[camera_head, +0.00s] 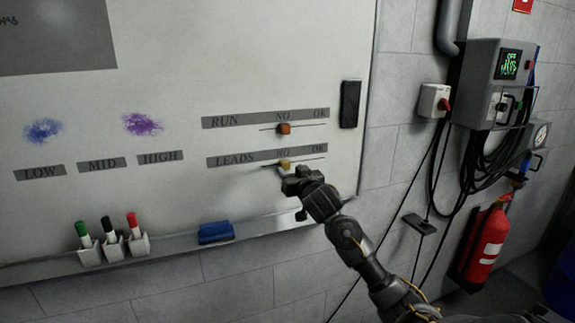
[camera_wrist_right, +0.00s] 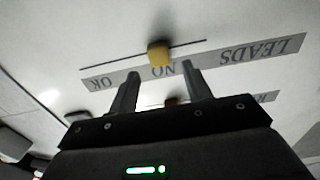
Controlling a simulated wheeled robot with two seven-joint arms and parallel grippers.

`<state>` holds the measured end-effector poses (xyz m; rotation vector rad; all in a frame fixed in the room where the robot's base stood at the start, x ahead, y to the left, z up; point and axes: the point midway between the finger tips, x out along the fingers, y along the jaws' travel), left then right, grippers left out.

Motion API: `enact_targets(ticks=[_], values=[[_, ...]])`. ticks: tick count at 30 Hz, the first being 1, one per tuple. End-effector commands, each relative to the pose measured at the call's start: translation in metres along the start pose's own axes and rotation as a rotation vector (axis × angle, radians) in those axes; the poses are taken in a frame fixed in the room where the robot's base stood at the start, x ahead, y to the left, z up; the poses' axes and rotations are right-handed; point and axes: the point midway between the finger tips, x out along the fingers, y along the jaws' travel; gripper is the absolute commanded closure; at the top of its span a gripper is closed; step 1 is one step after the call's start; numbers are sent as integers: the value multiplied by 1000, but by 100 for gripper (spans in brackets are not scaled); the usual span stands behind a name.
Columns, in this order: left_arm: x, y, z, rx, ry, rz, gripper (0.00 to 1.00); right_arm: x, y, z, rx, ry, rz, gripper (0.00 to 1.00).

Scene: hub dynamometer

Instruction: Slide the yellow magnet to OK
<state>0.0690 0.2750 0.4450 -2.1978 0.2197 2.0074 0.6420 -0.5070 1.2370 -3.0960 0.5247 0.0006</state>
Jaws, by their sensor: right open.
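The yellow magnet (camera_head: 285,164) sits on the thin line of the LEADS strip (camera_head: 232,160) on the whiteboard, under the word NO. The word OK is at the strip's right end. The magnet also shows in the right wrist view (camera_wrist_right: 159,52), beyond my fingertips and roughly between them. My right gripper (camera_head: 284,176) is just below the magnet in the head view. In the right wrist view my right gripper (camera_wrist_right: 160,70) is open, with nothing between its fingers. I cannot tell whether a finger touches the magnet. My left gripper is not in view.
A red-orange magnet (camera_head: 284,128) sits on the RUN strip just above. A black eraser-like block (camera_head: 350,104) is at the board's right edge. The ledge below holds markers (camera_head: 107,238) and a blue eraser (camera_head: 216,232). A fire extinguisher (camera_head: 486,240) stands right.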

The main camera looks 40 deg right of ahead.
Motion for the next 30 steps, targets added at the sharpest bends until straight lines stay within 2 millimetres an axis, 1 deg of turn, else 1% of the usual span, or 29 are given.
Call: enact_targets(ticks=[1, 3, 6, 9, 13, 19, 20, 30], values=[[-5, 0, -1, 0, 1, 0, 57, 9, 0, -3, 1, -1, 2, 51], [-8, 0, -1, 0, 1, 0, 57, 20, 0, -2, -1, -2, 1, 51], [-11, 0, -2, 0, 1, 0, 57, 32, 0, -2, 0, 0, 1, 51], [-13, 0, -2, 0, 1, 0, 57, 39, 0, -1, -1, -1, 0, 51], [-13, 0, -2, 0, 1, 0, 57, 43, 0, 0, -1, 0, 0, 51], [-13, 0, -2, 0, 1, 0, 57, 43, 0, 0, -1, 0, 0, 51], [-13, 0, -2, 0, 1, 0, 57, 43, 0, 0, -1, 0, 0, 52], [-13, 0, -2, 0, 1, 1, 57, 43, 0, 0, -1, 0, 0, 97]])
